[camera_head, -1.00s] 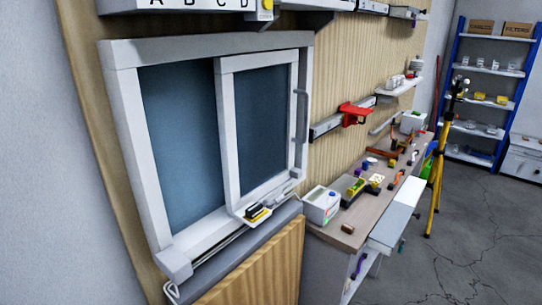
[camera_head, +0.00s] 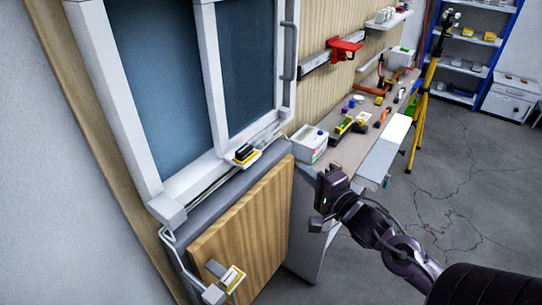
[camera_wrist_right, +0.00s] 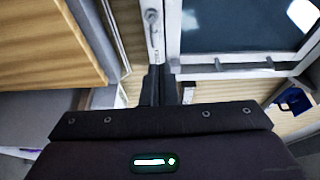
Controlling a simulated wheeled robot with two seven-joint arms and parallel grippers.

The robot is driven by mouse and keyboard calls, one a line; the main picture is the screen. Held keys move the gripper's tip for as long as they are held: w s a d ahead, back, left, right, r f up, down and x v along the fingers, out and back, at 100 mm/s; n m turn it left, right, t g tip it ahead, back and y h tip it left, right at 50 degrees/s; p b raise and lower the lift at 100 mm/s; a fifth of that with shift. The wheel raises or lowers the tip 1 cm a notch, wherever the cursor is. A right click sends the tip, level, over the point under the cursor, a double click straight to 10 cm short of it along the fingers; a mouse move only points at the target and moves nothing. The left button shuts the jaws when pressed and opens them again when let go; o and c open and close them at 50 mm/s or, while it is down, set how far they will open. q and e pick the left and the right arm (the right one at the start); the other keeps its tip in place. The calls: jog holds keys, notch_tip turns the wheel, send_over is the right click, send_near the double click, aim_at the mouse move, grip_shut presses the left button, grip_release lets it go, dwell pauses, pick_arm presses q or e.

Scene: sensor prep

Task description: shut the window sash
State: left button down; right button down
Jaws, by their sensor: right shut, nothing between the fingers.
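The window sash (camera_head: 208,75) is a white-framed dark pane in the right half of the window, with a grey upright bar handle (camera_head: 290,50) at its right side. The fixed white window frame (camera_head: 118,95) surrounds a second dark pane to the left. My right gripper (camera_head: 324,198) is below and to the right of the sash, apart from it. In the right wrist view, its dark fingers (camera_wrist_right: 162,85) are shut and empty, with white framing and a dark pane beyond them. The sash's top is out of the head view. My left gripper is not in view.
A wooden panel (camera_head: 245,225) with a latch is under the sill. A small white shelf with a yellow and black item (camera_head: 245,154) sits at the window's lower edge. A white box (camera_head: 309,144) and tools stand on the workbench at right. Open floor lies beyond.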

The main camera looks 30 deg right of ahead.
jog(key=w+r+p, duration=0.1)
jog(key=w+p, duration=0.1)
jog(key=w, duration=0.8)
jog(key=a, duration=0.1)
jog(key=s+a+p, duration=0.1)
jog(key=a, duration=0.2)
jog(key=shift+s+a+p, duration=0.3)
jog(key=shift+s+p, duration=0.05)
jog(key=shift+f, duration=0.1)
